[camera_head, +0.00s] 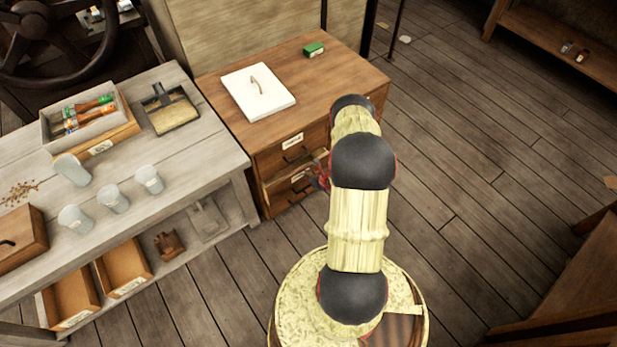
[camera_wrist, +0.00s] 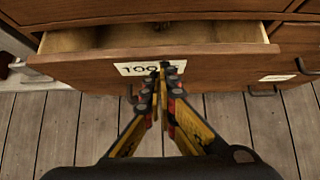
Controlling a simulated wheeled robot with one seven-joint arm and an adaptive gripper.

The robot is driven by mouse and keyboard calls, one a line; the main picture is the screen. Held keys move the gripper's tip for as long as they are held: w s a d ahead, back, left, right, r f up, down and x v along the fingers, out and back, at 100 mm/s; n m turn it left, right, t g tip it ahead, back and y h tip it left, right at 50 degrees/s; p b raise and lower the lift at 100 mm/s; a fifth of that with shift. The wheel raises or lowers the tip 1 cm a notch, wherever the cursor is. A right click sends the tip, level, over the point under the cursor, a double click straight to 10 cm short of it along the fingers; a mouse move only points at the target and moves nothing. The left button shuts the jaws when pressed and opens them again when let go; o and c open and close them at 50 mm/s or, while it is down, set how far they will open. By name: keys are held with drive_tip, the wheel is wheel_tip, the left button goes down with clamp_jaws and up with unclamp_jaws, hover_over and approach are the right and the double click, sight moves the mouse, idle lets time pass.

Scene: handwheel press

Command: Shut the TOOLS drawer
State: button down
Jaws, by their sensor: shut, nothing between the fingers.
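The TOOLS drawer (camera_wrist: 220,66) is a brown wooden drawer. It stands partly open in the wrist view, with its pale inside showing behind the front. Its white label (camera_wrist: 128,69) reads "TOO", the rest hidden by my fingers. My gripper (camera_wrist: 165,72) is shut and empty, with its fingertips in front of the label. I cannot tell whether they touch the front. In the head view the drawer (camera_head: 281,192) is low in the wooden cabinet (camera_head: 350,72), and my gripper (camera_head: 321,172) is at its right end, partly hidden by my arm.
Another drawer with a label and a dark handle (camera_wrist: 312,70) is to the right in the wrist view. A grey workbench (camera_head: 225,160) with cups, trays and boxes stands left of the cabinet. A white board (camera_head: 245,98) and a green box (camera_head: 313,50) lie on the cabinet top.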

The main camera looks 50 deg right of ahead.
sight(301, 168)
drive_tip(key=w, duration=0.2)
drive_tip(key=w+d, duration=0.1)
drive_tip(key=w, duration=0.2)
drive_tip(key=shift+w+d, duration=0.1)
drive_tip(key=shift+w, duration=0.05)
drive_tip(key=shift+w+d, duration=0.1)
